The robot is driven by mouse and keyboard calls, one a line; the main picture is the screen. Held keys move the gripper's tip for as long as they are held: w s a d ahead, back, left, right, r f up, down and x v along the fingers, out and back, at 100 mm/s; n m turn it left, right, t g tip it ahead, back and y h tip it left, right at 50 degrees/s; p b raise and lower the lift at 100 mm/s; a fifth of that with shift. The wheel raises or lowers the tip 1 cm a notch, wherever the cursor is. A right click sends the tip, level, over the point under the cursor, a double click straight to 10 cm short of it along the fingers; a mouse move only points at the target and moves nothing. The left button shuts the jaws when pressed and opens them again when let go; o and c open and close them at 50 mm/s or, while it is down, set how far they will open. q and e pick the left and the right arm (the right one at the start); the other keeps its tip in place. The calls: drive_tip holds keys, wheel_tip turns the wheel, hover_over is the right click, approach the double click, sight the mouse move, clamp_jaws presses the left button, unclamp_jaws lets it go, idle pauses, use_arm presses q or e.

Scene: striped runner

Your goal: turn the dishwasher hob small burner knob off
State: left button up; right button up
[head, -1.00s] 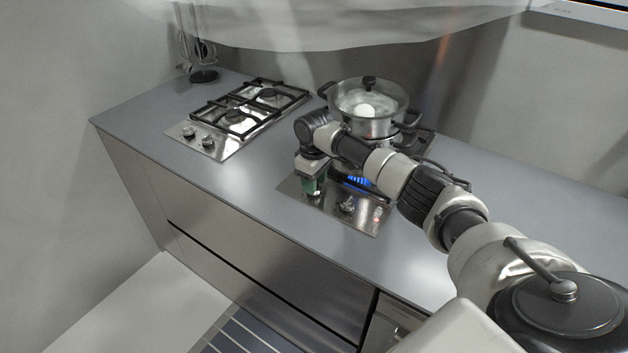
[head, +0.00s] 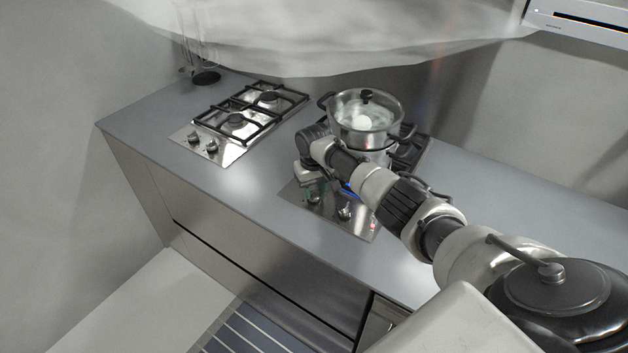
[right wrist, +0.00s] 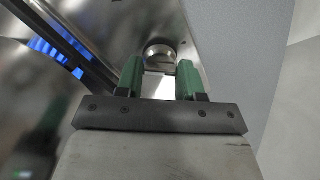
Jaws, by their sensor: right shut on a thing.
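The right-hand steel hob (head: 357,227) is set in the counter with a pot over its rear part. Its knobs are at the front: one knob (head: 345,212) stands clear, and another (right wrist: 159,50) is between the green fingertips of my right gripper (right wrist: 160,68). In the head view my right gripper (head: 312,192) reaches down over the front left of this hob and partly hides that knob. The gripper is shut on the knob. Blue flame (right wrist: 55,52) shows at the left of the right wrist view. My left gripper is not in view.
A glass-lidded pot (head: 368,118) stands close behind my right wrist. A second hob (head: 222,150) with black grates and two knobs is to the left. The counter (head: 262,185) between the hobs is clear. A striped runner (head: 240,330) lies on the floor.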

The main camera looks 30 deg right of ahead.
drive_tip(key=m+p, duration=0.1)
drive_tip(key=m, duration=0.2)
drive_tip(key=shift+r+p, duration=0.15)
drive_tip(key=shift+p, duration=0.25)
drive_tip(key=m+p, duration=0.1)
drive_tip(key=m, duration=0.2)
drive_tip(key=shift+m+p, duration=0.3)
drive_tip(key=shift+p, duration=0.1)
drive_tip(key=m+p, duration=0.1)
drive_tip(key=m, duration=0.1)
drive_tip(key=shift+m, duration=0.3)
drive_tip(key=m+p, duration=0.1)
drive_tip(key=m, duration=0.2)
drive_tip(key=shift+m, duration=0.3)
drive_tip(key=m, duration=0.3)
drive_tip(key=shift+m, duration=0.4)
drive_tip(key=m, duration=0.4)
drive_tip(key=shift+p, duration=0.4)
drive_tip(key=m, duration=0.4)
drive_tip(key=shift+m, duration=2.3)
